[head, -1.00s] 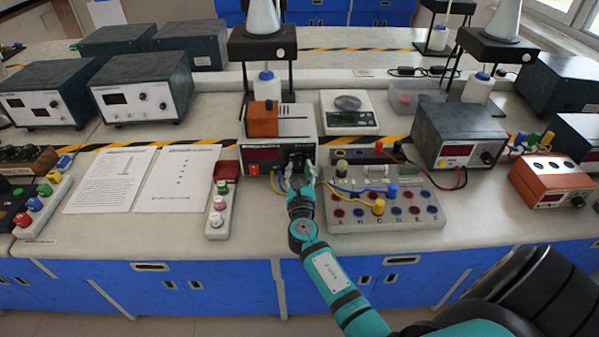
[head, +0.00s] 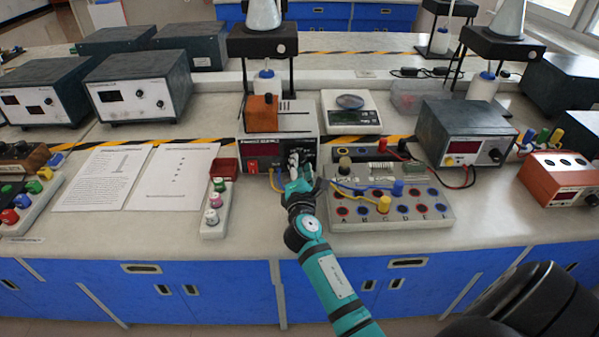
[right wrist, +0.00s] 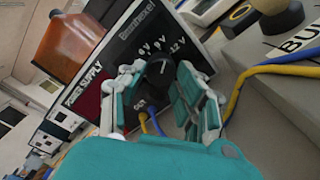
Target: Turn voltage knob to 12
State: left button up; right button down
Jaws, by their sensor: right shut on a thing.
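The power supply (head: 251,150) stands mid-bench with a black front panel, a red switch and a dark red display. Its black voltage knob (right wrist: 158,76) shows in the right wrist view, with voltage marks including 12 V printed around it. My right gripper (head: 300,165) is at the right of the panel, and its fingers (right wrist: 153,84) are shut on the knob from both sides. The knob's pointer is too small to read surely. In the head view my gripper hides the knob. My left gripper is out of view.
A grey terminal board (head: 430,214) with coloured posts and yellow and blue leads lies right of my gripper. A narrow block with several knobs (head: 214,212) lies to the left, beside printed sheets (head: 176,178).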

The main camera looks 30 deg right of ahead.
jog(key=shift+m+b, duration=0.9)
jog(key=shift+m, duration=1.3)
jog(key=c, duration=0.9)
grip_release()
jog(key=shift+c, duration=0.2)
jog(key=shift+s, duration=0.1)
jog(key=v, duration=0.7)
jog(key=shift+s+a, duration=0.15)
jog(key=shift+a, duration=0.05)
